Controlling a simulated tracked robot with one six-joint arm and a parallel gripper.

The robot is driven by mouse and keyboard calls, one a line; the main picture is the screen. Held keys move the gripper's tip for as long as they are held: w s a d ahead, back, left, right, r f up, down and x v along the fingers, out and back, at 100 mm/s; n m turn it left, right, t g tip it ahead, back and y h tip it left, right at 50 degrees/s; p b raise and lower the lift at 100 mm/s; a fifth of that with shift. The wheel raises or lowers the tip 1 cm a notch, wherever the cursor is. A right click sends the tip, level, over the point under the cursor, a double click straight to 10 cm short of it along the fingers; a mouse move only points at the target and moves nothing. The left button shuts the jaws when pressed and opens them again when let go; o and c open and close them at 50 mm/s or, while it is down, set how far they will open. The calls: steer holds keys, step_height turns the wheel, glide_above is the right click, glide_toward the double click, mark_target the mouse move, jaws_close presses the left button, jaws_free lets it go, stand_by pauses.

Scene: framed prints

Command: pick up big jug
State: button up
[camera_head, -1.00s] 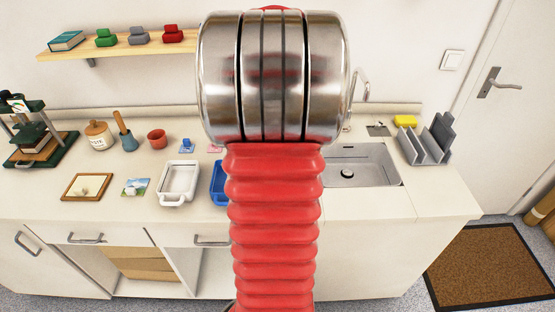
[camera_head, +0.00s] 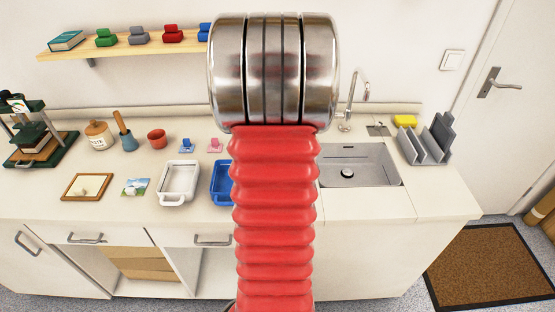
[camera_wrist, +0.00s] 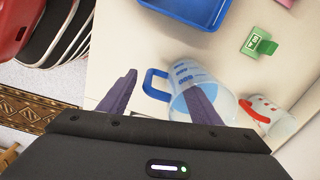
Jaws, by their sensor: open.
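A large clear measuring jug (camera_wrist: 211,93) with blue markings and a blue handle (camera_wrist: 154,84) shows in the wrist view. My gripper (camera_wrist: 161,79) is open, with its two dark purple fingers spread. In the picture the handle lies between the fingers, and the right finger overlaps the jug's body. I cannot tell the height gap between fingers and jug, and I see no grip on it. A smaller clear jug with a red handle (camera_wrist: 256,115) lies just right of the big jug. No jug shows in the head view, where my arm covers the middle of the counter.
In the wrist view, a blue tray (camera_wrist: 190,10) and a green block (camera_wrist: 259,43) lie beyond the jug. In the head view, the counter holds a white tray (camera_head: 180,180), a sink (camera_head: 375,168) and a grey rack (camera_head: 428,141). A wall shelf (camera_head: 98,54) is above.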

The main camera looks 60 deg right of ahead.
steer(key=shift+s+f, duration=0.15)
steer(key=shift+f, duration=2.1)
steer(key=shift+c, duration=0.6)
steer(key=shift+a, duration=0.1)
jaws_close()
